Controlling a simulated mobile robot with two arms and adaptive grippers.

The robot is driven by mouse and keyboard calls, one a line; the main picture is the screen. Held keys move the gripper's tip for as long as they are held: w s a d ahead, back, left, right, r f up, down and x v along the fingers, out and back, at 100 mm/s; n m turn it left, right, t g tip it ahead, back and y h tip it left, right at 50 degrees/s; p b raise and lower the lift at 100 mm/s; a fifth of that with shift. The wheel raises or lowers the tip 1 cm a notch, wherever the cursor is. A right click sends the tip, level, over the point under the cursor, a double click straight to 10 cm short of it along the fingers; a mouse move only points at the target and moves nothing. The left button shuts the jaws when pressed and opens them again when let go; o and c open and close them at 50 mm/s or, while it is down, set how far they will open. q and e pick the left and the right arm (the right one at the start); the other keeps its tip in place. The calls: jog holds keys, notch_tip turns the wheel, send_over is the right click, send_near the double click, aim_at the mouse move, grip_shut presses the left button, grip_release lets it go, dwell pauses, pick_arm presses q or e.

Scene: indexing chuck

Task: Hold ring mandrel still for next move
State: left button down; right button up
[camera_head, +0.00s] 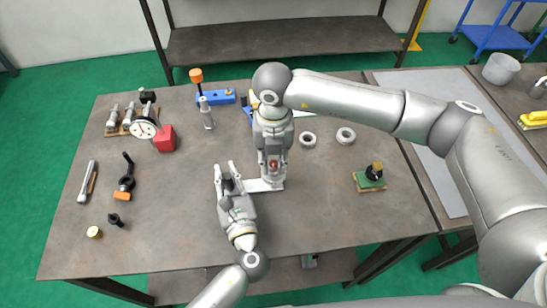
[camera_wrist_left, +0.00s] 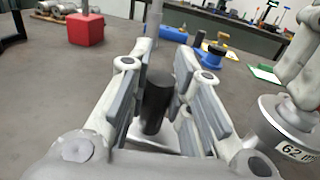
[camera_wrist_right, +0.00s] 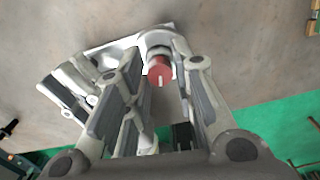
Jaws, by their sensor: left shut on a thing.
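My left gripper (camera_head: 228,172) is shut on a dark upright cylinder (camera_wrist_left: 157,102), which stands between its pads in the left wrist view. I cannot tell for sure whether this is the ring mandrel. A pale plate (camera_head: 262,185) lies at the foot of the right arm. My right gripper (camera_head: 273,172) points down over it. Its fingers are apart around a red-capped grey spindle (camera_wrist_right: 159,72), with gaps beside the cap. The red cap also shows in the head view (camera_head: 273,164). The lower part of the spindle is partly hidden.
A tall silver post (camera_head: 206,113) and a red block (camera_head: 164,139) stand behind my left gripper. Two grey rings (camera_head: 308,139) (camera_head: 346,135) and a green block with a black knob (camera_head: 371,177) lie to the right. The table's front middle is clear.

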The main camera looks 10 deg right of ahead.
grip_shut()
